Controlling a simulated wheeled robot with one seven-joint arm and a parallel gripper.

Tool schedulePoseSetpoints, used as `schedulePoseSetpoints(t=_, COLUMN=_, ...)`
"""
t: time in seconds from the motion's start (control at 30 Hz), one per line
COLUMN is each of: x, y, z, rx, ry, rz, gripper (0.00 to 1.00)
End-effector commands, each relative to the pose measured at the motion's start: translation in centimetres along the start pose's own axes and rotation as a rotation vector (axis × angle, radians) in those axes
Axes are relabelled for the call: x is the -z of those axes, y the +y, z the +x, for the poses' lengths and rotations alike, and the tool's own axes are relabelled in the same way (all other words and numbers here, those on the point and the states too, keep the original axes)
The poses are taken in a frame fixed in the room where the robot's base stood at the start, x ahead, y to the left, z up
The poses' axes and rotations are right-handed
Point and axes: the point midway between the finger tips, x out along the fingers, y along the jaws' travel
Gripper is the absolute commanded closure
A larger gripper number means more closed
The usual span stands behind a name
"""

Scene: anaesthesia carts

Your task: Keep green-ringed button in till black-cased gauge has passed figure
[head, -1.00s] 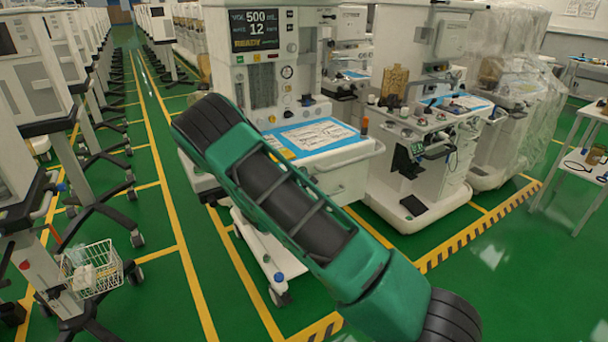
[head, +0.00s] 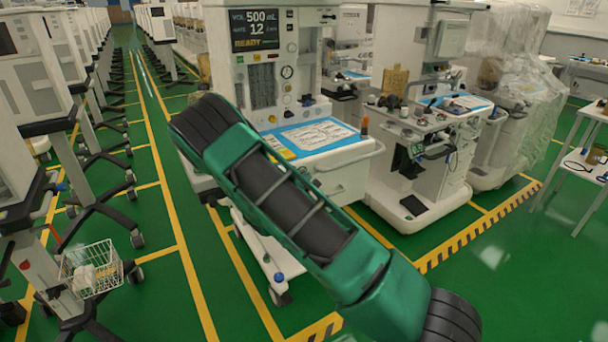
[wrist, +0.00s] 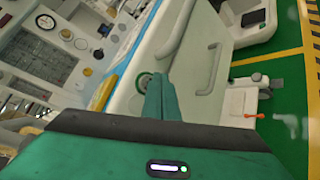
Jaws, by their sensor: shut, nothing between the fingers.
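The green-ringed button (wrist: 144,80) is on the pale front of the near cart in the wrist view, partly hidden by my fingers. My gripper (wrist: 156,76) is shut and empty, its tips over the button's right side. I cannot tell whether they touch it or how far it is in. The black-cased gauge (head: 287,72) is a small round white dial on the machine's upright panel. It also shows in the wrist view (wrist: 45,22). Its needle and figures are too small to read. My arm hides part of the cart front in the head view.
The cart's blue-edged worktop (head: 320,134) carries a printed sheet. A display (head: 254,30) above reads READY. A drawer handle (wrist: 214,70) stands out right of my fingers. More machines stand at right, and a row of carts at left, one with a wire basket (head: 92,270). Green floor lies between.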

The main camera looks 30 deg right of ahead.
Motion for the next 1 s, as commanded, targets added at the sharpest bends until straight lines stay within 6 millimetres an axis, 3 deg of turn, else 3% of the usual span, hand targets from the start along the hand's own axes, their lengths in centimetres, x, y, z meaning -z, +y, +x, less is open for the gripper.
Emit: schedulePoseSetpoints(t=1.0, x=-2.6, y=-2.5, z=-3.5, rx=0.0, ry=-0.001, rz=0.0, gripper=1.0)
